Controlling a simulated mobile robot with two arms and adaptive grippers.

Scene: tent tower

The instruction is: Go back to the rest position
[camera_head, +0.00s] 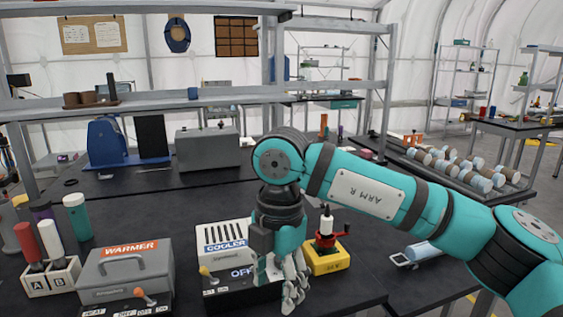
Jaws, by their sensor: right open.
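My right gripper (287,283) points down in the middle of the picture, at the end of my teal right arm. It is open and I see nothing between its fingers. It hangs in front of the right side of the white cooler box (222,237) and hides part of it. A yellow block (326,262) with a red and white device on it stands just right of the gripper. My left gripper is not in view.
The grey warmer box (122,270) stands left of the cooler on the black bench. A rack (62,279) marked A and B holds tubes at the far left. A grey box (207,149) and a blue device (106,142) stand behind.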

